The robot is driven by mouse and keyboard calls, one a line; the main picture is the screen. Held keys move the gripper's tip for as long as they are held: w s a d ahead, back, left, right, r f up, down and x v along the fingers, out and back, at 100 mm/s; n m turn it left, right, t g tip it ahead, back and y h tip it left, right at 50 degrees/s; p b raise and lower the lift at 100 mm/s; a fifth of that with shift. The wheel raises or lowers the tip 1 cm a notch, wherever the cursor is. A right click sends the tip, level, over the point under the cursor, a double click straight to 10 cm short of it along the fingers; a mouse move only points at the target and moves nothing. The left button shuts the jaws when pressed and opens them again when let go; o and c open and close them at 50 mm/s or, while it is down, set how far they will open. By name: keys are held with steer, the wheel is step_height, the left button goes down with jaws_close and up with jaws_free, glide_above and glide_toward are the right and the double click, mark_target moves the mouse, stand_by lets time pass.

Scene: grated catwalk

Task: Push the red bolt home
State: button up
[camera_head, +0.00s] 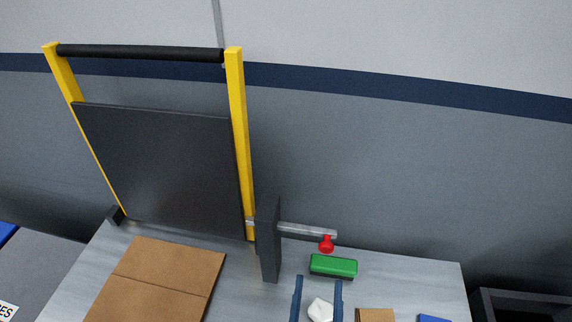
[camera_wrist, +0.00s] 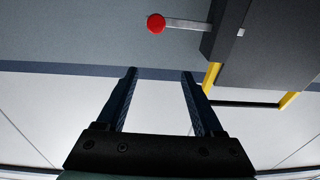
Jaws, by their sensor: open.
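The bolt is a grey metal rod (camera_head: 300,230) with a red knob (camera_head: 326,243) near its right end. It runs through a dark upright plate (camera_head: 269,245), and a short tip shows on the far side beside the yellow gate post (camera_head: 239,140). In the wrist view the red knob (camera_wrist: 156,23) and rod (camera_wrist: 188,25) are at the top, with the tip (camera_wrist: 241,32) beyond the plate. My gripper (camera_head: 318,280) is open at the bottom of the head view, apart from the knob. Its two fingers also show in the wrist view (camera_wrist: 159,73), with nothing between them there.
A green block (camera_head: 334,265) lies on the grey table (camera_head: 235,290) between my gripper and the knob. A white lump (camera_head: 320,310) shows between my fingers in the head view. Brown cardboard (camera_head: 160,275) lies left; a small brown box (camera_head: 376,315) and blue item (camera_head: 433,319) are right.

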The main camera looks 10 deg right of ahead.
steer(key=w+a+r+n+t+y, duration=0.1)
steer(key=w+r, duration=0.2)
steer(key=r, duration=0.7)
steer(key=w+a+r+t+y, duration=0.1)
steer(key=w+r, duration=0.3)
steer(key=r, duration=0.7)
steer(key=w+a+r+n+t+y+p, duration=0.1)
steer(key=w+r+t, duration=0.2)
steer(key=r, duration=0.7)
steer(key=shift+w+a+r+n, duration=0.3)
steer(key=shift+w+a+r, duration=0.1)
steer(key=shift+w, duration=0.25)
